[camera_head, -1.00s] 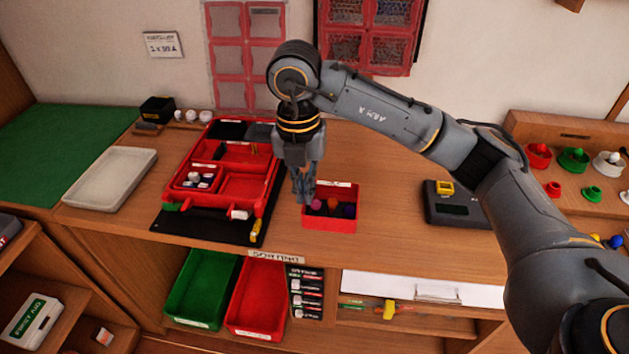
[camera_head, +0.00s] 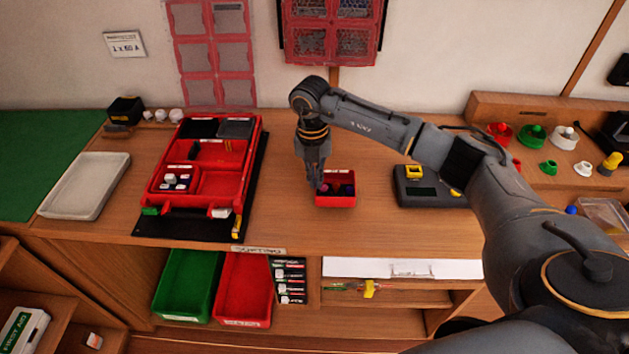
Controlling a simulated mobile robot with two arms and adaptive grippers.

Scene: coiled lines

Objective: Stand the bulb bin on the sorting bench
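The bulb bin (camera_head: 336,202) is a small red open bin with dark and coloured bulbs inside, upright in the middle of the sorting bench (camera_head: 290,225). My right gripper (camera_head: 318,184) points down at the bin's left side, its fingers closed on that wall. The bin looks to be at or just above the bench top; I cannot tell whether its base touches. The fingertips are partly hidden by the bin wall. My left gripper is out of view.
A red divided case (camera_head: 215,182) on a black mat stands left of the bin, with a grey tray (camera_head: 85,185) beyond. A dark device (camera_head: 430,190) lies to the right. Bare bench surrounds the bin. Green (camera_head: 186,285) and red (camera_head: 243,290) bins sit below.

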